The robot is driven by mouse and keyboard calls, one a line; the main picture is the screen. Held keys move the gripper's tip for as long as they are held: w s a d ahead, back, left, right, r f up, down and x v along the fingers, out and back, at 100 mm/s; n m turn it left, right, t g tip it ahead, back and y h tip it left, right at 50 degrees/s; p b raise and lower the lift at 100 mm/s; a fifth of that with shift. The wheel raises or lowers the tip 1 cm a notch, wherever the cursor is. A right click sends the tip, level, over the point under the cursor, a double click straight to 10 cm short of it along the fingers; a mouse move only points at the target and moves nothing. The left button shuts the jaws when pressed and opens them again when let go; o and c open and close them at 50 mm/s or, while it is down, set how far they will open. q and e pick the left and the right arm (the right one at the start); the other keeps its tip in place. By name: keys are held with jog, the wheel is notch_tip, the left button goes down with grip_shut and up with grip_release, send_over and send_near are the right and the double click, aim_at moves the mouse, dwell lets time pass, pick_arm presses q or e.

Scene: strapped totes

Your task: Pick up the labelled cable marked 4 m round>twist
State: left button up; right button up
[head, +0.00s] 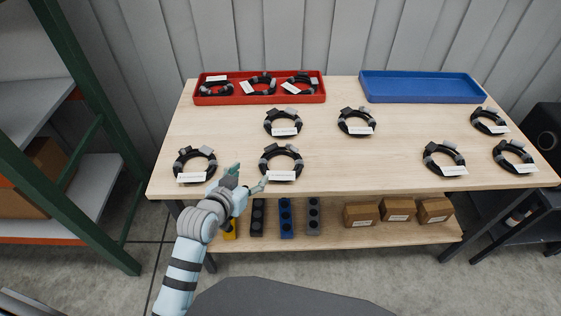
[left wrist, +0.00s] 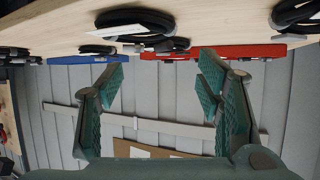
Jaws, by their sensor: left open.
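Several black coiled cables with grey connectors and white labels lie on the wooden table. The front ones are at left (head: 194,165), centre-left (head: 281,162), right (head: 443,159) and far right (head: 513,156). Behind them lie others (head: 283,122), (head: 357,121) and (head: 489,120). The label print is too small to read, so I cannot tell which cable is marked 4 m round>twist. My left gripper (head: 248,176) is open and empty at the table's front edge, between the two left front cables. In the left wrist view, its fingers (left wrist: 163,78) are apart, with a labelled cable (left wrist: 140,22) beyond. My right gripper is out of view.
A red tray (head: 262,99) with three cables stands at the back left of the table (head: 330,172). An empty blue tray (head: 421,99) stands at the back right. The lower shelf holds boxes (head: 397,210) and dark blocks (head: 286,217). A green-framed rack (head: 85,140) stands left.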

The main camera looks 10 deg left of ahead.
pick_arm(q)
jog(key=b, duration=0.2)
send_near(266, 157)
jog(key=x, duration=0.3)
jog(key=shift+w+d+f, duration=0.1)
jog(key=shift+d+f, duration=0.2)
jog(key=shift+d, duration=0.1)
jog(key=x, duration=0.1)
jog(key=b+x, duration=0.1)
jog(key=x, duration=0.1)
jog(key=b+x, duration=0.1)
jog(key=shift+w+a+f, duration=0.1)
jog(key=shift+w+a, duration=0.15)
jog(key=shift+w, duration=0.55)
jog(key=shift+s, duration=0.1)
grip_shut()
